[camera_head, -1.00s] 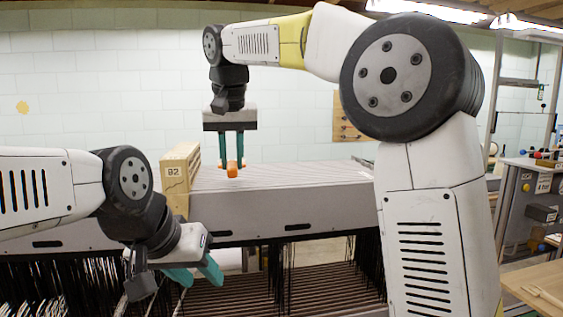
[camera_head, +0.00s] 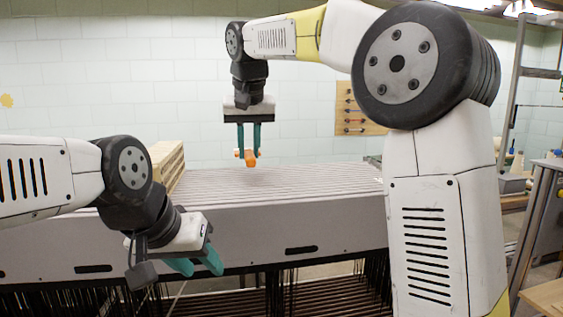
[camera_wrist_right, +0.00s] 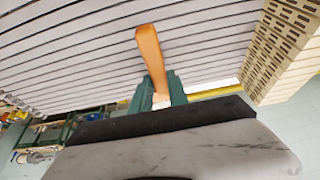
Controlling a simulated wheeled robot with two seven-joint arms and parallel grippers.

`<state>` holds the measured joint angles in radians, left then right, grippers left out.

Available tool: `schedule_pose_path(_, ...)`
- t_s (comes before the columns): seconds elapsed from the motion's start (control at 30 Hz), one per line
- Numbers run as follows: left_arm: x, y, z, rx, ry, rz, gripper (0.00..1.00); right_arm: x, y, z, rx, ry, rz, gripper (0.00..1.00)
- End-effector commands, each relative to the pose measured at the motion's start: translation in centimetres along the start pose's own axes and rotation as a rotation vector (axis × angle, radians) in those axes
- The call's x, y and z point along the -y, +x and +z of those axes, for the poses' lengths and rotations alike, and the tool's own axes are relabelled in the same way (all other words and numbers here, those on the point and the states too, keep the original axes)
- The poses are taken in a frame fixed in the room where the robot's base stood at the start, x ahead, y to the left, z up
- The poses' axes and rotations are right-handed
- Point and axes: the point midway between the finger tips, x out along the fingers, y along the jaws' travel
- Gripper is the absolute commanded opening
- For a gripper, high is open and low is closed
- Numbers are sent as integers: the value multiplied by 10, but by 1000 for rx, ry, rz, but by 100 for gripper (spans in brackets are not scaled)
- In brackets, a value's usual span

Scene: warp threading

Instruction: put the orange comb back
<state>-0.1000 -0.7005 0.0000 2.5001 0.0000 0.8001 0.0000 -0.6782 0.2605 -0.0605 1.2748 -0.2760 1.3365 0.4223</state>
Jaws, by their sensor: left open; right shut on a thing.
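The orange comb (camera_head: 250,160) is held between the teal fingers of my right gripper (camera_head: 249,155), above the ribbed top of the loom. In the right wrist view the comb (camera_wrist_right: 152,60) is an orange bar that sticks out beyond the shut fingers (camera_wrist_right: 161,90). It looks raised clear of the slats. My left gripper (camera_head: 196,266) is open and empty, in front of the loom at the lower left.
The loom's slatted top (camera_head: 290,180) spans the middle, with its grey front beam (camera_head: 240,232) below. A rack board (camera_head: 358,115) hangs on the back wall.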

Motion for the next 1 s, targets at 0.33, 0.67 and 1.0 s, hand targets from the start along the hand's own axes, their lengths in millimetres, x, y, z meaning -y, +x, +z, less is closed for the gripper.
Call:
schedule_pose_path(0.33, 0, 0, 0, 0, 0, 0, 42, -71, 26, -40, 0, 3, 0, 0)
schedule_pose_path(0.67, 0, 0, 0, 0, 0, 0, 42, -94, 41, -49, 4, -1, 0, 0)
schedule_pose_path(1.0, 0, 0, 0, 0, 0, 0, 42, -93, 65, -38, 0, -1, -1, 0)
